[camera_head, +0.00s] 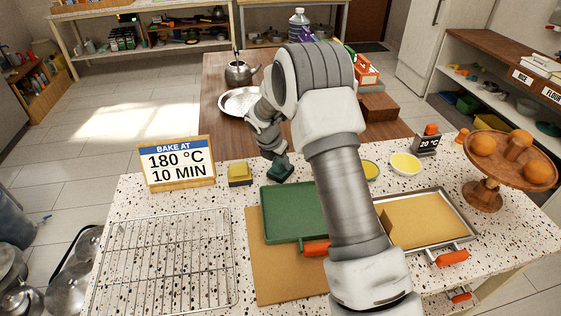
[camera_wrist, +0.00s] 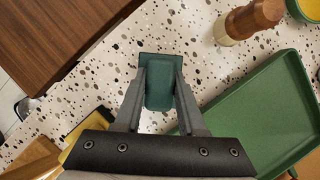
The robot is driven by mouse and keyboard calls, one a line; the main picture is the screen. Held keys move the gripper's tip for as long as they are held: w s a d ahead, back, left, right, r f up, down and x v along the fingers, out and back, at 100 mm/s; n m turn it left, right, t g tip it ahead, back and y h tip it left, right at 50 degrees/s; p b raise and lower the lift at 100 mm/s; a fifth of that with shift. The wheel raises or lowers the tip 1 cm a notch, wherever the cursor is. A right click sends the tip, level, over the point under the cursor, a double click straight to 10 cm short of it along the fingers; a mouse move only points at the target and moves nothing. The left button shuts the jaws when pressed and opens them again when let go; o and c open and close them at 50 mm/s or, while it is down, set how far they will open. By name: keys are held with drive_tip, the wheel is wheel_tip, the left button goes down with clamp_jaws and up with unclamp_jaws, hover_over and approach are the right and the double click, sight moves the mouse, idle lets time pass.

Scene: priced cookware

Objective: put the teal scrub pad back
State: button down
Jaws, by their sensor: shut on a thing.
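The teal scrub pad (camera_wrist: 160,83) is between the two fingers of my gripper (camera_wrist: 160,92), over the speckled counter. My gripper (camera_head: 279,168) is shut on the pad, and the pad's dark teal edge (camera_head: 279,174) shows beneath it in the head view, near the counter's far edge. I cannot tell whether the pad touches the counter. A yellow sponge (camera_head: 240,175) lies just left of the gripper in the head view. A green tray (camera_head: 291,212) lies just in front of it.
A "BAKE AT 180 °C 10 MIN" sign (camera_head: 178,163) stands left of the sponge. A wire rack (camera_head: 165,262) lies at the front left. In the wrist view, a wood-topped shaker (camera_wrist: 246,20) stands near the tray. The counter right of the sign is narrow between sponge and tray.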

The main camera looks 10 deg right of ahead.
drive_tip(key=c, duration=0.5)
unclamp_jaws()
drive_tip(key=s+a+r+m, duration=0.1)
drive_tip(key=s+r+m, duration=0.25)
drive_tip(key=r, duration=0.55)
drive_tip(key=s+a+r+m, duration=0.15)
drive_tip(key=s+r, duration=0.35)
drive_tip(key=r, duration=0.5)
drive_tip(key=s+d+r+m+y, duration=0.1)
drive_tip(key=s+d+r+m, duration=0.2)
drive_tip(key=s+r+m, duration=0.6)
drive_tip(key=s+m+t+y, duration=0.2)
drive_tip(key=s+m, duration=1.1)
drive_tip(key=s, duration=0.8)
drive_tip(key=shift+a+f, duration=0.25)
drive_tip(key=shift+f, duration=0.05)
